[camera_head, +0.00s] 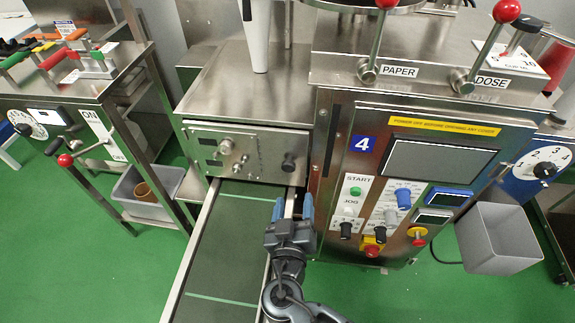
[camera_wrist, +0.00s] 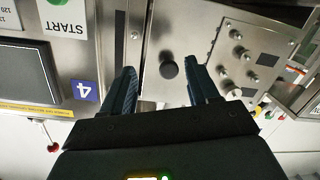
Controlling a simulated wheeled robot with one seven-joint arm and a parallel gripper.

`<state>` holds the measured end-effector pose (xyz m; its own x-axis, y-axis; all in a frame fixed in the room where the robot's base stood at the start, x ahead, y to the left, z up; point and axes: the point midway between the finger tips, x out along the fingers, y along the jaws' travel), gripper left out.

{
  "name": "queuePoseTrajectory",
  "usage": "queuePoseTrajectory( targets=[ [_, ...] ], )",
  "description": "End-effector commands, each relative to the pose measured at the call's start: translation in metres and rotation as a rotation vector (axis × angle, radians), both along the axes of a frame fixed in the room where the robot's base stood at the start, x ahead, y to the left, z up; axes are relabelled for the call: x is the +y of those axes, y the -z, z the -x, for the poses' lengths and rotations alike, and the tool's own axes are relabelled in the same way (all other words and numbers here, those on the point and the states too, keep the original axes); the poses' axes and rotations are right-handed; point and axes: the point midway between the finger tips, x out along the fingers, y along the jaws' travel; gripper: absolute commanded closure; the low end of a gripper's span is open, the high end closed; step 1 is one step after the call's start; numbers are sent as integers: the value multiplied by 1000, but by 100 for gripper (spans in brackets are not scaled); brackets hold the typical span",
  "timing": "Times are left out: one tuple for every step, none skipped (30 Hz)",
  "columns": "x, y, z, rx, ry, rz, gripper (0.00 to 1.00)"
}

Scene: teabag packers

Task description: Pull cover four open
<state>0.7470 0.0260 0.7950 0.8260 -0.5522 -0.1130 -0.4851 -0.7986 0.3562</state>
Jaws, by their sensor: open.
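The machine marked with a blue "4" sign (camera_head: 362,144) stands ahead. To the left of its control panel is a steel front cover (camera_head: 262,160) with a round black knob (camera_head: 289,162) near its right edge. The cover looks closed, flush with the housing. My gripper (camera_head: 293,203) is open and empty, below and in front of the knob in the head view. In the wrist view, which is upside down, the black knob (camera_wrist: 168,70) shows between the two spread fingers (camera_wrist: 160,88), apart from both.
The conveyor belt (camera_head: 228,235) runs out below the cover, under my arm. The control panel with buttons and a red emergency stop (camera_head: 372,249) is close on the right. Green floor is open at left.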

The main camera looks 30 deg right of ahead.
Motion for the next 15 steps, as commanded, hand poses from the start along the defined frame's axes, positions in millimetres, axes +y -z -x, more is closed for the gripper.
queuePoseTrajectory(
  targets=[
    [7, -10, -10, -41, 13, 8, 40],
    [10, -15, -14, -62, 21, 12, 40],
    [13, -20, -18, -85, 28, 16, 40],
    [14, -23, -20, -99, 33, 19, 40],
    [15, -26, -22, -109, 37, 20, 40],
    [16, -28, -24, -119, 40, 22, 40],
    [16, -29, -25, -123, 42, 23, 40],
    [15, -30, -27, -125, 43, 23, 40],
    [13, -31, -30, -127, 44, 23, 40],
    [11, -31, -32, -127, 45, 23, 40],
    [8, -31, -35, -126, 45, 24, 40],
    [5, -31, -40, -125, 46, 23, 40],
    [2, -32, -44, -125, 46, 23, 40],
    [-1, -32, -48, -124, 46, 23, 40],
    [-5, -31, -53, -124, 46, 23, 40]
  ],
)
